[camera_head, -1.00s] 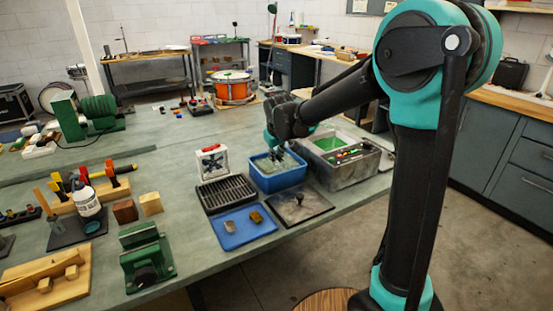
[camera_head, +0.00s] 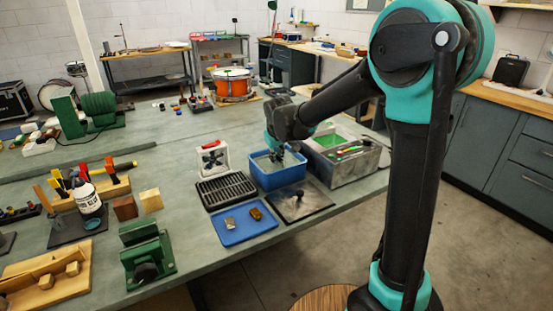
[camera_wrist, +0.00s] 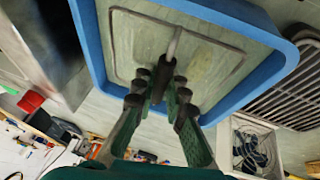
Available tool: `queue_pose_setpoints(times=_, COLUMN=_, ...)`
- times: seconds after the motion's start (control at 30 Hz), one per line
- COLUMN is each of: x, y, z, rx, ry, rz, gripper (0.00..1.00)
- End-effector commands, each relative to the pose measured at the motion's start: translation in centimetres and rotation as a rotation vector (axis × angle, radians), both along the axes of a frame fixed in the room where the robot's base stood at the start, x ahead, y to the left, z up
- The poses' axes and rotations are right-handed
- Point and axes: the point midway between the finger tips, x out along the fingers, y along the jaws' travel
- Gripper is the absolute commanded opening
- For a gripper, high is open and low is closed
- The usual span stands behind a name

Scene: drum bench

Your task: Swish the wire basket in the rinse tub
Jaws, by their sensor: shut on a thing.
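The blue rinse tub (camera_head: 281,180) stands on the bench, and its rim also shows in the wrist view (camera_wrist: 88,45). My gripper (camera_head: 277,155) is over the tub. In the wrist view my gripper (camera_wrist: 160,92) is shut on a black handle grip (camera_wrist: 162,72) with a thin metal rod (camera_wrist: 175,44) running from it down into the tub. The handle appears to belong to the wire basket. The basket's mesh is not clearly visible; a thin rounded outline shows inside the tub, and I cannot tell whether it is the basket's rim.
A black slatted rack (camera_head: 228,191) and a small white-framed fan (camera_head: 213,158) stand left of the tub. A grey bin with a green interior (camera_head: 345,168) is close on the right. In front lie a blue tray (camera_head: 243,230) and a dark plate with a knob (camera_head: 318,204).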

Motion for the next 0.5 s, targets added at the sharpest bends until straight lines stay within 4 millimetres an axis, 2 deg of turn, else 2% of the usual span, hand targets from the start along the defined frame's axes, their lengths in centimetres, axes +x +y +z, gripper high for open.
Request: queue_pose_setpoints(times=0.5, x=0.0, y=0.0, z=4.8, rx=0.000, ry=0.000, rz=0.000, gripper=0.00)
